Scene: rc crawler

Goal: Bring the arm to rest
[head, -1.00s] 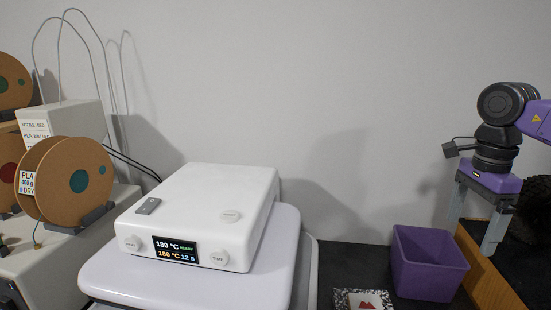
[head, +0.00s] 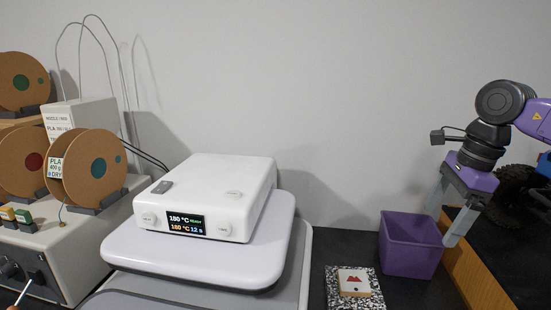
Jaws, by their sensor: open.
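My gripper (head: 449,217) hangs at the right side of the head view, below my purple and black arm. Its two grey fingers are spread apart and point down, with nothing visible between them. The fingers are near the purple bin (head: 409,246), which stands on the dark surface; one finger overlaps its right edge in the picture. I cannot tell whether they touch.
A white heated device (head: 225,180) with a lit display sits at the centre. Left are cardboard spools (head: 94,168) and a control box. A white tile with a red mark (head: 354,283) lies on a speckled pad. A wooden edge (head: 478,272) and dark wheels (head: 515,195) are right.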

